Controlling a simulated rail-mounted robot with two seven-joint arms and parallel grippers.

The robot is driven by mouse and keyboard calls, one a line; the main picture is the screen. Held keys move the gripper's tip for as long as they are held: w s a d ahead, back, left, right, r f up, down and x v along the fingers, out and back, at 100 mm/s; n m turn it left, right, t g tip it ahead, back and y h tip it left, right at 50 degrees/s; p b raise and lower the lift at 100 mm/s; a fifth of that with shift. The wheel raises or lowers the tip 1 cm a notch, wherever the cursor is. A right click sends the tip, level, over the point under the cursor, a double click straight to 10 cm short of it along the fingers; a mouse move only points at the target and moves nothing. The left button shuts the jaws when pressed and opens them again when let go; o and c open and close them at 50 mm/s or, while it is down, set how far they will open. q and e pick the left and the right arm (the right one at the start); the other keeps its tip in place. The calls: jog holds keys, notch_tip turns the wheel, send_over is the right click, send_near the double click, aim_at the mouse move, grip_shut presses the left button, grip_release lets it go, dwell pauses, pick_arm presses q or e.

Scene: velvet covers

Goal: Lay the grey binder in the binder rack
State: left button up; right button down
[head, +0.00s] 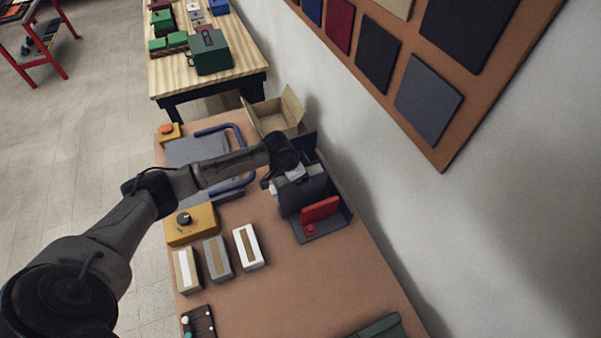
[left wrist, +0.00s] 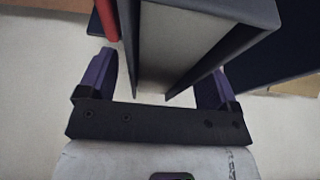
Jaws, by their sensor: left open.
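The dark grey binder (head: 304,196) stands upright in the binder rack (head: 324,228) in the head view, between a red binder (head: 320,210) and a dark blue one behind. In the left wrist view the grey binder (left wrist: 262,12) shows its pale inner pages between my two fingers. My left gripper (left wrist: 160,66) is open, one finger on each side of the binder, with gaps visible. In the head view my left gripper (head: 284,182) is at the binder's left end. Whether the binder's bottom rests on the rack floor is hidden. My right gripper is out of view.
An open cardboard box (head: 275,118) stands behind the rack against the wall. A grey and blue press-like device (head: 190,150) lies under my left arm. A yellow box (head: 190,224) and several small boxes (head: 248,246) sit left of the rack.

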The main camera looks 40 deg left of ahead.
pick_arm(q)
jog(key=v, duration=1.3)
jog(key=shift+s+r, duration=0.2)
jog(key=shift+r, duration=0.15)
